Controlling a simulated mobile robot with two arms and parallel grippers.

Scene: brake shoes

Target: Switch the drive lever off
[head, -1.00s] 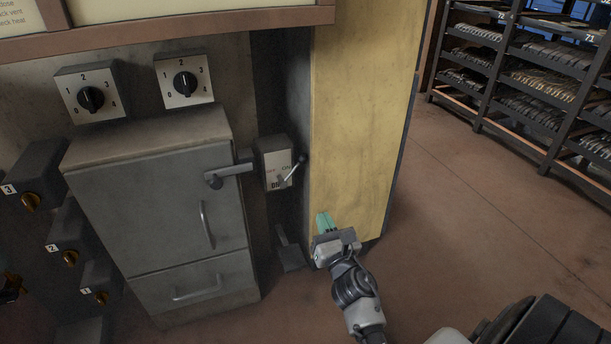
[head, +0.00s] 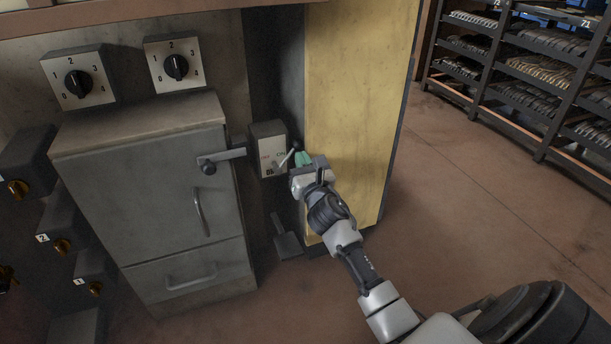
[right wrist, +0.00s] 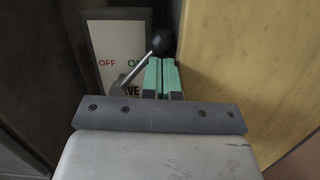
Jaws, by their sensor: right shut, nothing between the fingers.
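The drive lever (head: 288,158) is a thin metal rod with a black ball knob on a small switch box (head: 267,139) with a white plate. In the right wrist view the lever (right wrist: 143,66) leans up to the right, toward the ON side, and the plate (right wrist: 107,45) reads OFF in red at the left. ON is partly hidden by the lever. My right gripper (head: 303,158) is shut, its green fingertips just right of the knob. In the right wrist view the fingertips (right wrist: 161,77) lie just below the knob; I cannot tell whether they touch. My left gripper is not in view.
A grey cabinet (head: 153,198) with a latch handle (head: 213,162) stands left of the switch box. A yellow panel (head: 361,101) rises close on the right. Two rotary dials (head: 78,83) are above the cabinet. The floor (head: 470,200) at right is clear before the shelves.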

